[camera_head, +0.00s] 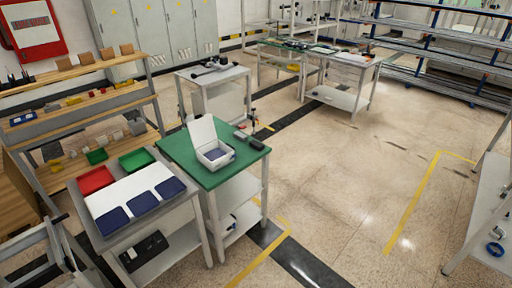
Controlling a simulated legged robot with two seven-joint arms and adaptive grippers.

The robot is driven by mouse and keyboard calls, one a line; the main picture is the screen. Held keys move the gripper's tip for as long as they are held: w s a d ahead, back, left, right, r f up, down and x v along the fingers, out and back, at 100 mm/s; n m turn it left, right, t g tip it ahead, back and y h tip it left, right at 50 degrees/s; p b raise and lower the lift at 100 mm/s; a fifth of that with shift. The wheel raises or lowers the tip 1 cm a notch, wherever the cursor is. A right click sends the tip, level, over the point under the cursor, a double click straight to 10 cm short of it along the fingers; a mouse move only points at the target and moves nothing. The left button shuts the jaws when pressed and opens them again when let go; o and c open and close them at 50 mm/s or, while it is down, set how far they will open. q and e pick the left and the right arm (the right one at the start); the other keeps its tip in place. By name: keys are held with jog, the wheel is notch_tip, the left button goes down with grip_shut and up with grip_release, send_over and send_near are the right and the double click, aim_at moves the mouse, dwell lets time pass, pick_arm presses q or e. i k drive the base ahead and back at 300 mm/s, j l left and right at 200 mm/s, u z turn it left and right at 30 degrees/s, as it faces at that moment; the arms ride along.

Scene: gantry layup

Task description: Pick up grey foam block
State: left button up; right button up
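Two small dark grey blocks lie on the green-topped table (190,172), to the right of an open white box. One dark block (256,144) is near the table's right edge, and the other dark block (240,135) is just behind it. They are too small to tell whether either is foam. Neither of my grippers is in view.
A grey table (92,185) with red, green and dark blue pieces adjoins on the left. Wooden shelving (85,77) stands behind it. A white cart (221,85) is behind the green table. Open floor (345,165) lies to the right, before a shelf (490,215).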

aim_at(241, 136)
jog(key=i+l, duration=0.2)
jog(key=i, duration=0.3)
jog(key=i+l+z, duration=0.1)
jog(key=i, duration=0.4)
